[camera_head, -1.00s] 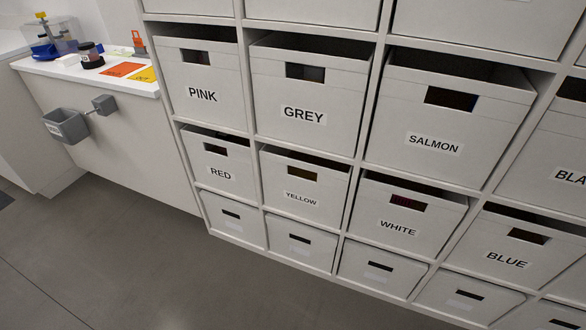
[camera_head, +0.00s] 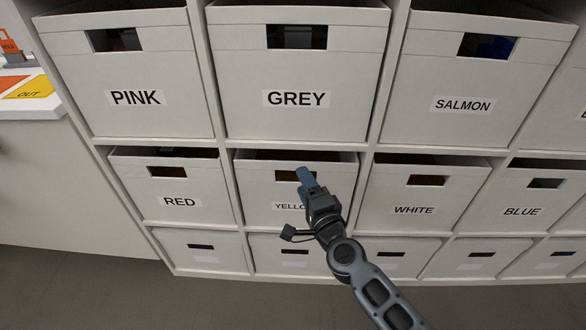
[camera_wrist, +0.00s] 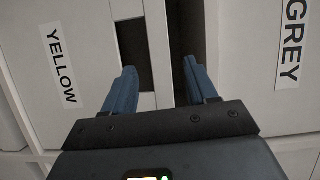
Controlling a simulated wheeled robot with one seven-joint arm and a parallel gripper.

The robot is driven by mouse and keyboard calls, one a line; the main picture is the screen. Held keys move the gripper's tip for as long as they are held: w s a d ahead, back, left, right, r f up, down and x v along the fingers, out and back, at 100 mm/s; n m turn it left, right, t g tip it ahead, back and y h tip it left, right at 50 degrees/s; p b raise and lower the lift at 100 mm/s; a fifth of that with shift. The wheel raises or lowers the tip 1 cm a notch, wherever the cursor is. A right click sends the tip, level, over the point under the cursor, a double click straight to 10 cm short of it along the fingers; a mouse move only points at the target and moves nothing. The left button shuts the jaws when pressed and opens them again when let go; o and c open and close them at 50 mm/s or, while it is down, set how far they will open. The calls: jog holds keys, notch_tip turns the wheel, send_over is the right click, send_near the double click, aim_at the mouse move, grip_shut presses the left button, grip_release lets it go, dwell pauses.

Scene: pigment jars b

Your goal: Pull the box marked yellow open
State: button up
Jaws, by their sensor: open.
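The white box marked yellow (camera_head: 255,192) sits in its shelf bay between the red and white boxes, its front in line with theirs. Its label is partly hidden by my gripper (camera_head: 306,176) in the head view. In the wrist view the yellow box (camera_wrist: 60,25) is at left, turned sideways. My gripper (camera_wrist: 160,80) is open and empty. One finger is at the box's dark handle slot (camera_wrist: 135,45), the other at the dark gap above its rim. The rim strip (camera_wrist: 160,50) lies between the fingers. I cannot tell how deep the fingertips reach.
The grey box (camera_head: 296,70) is directly above. The red box (camera_head: 178,185) is to the left and the white box (camera_head: 415,195) to the right. A lower row of boxes (camera_head: 203,262) is below. A counter (camera_head: 30,107) stands at far left.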

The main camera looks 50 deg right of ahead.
aim_at(294, 162)
jog(key=x, duration=0.9)
jog(key=shift+d+m, duration=0.25)
jog(key=shift+m, duration=0.05)
jog(key=shift+f, duration=0.1)
grip_shut()
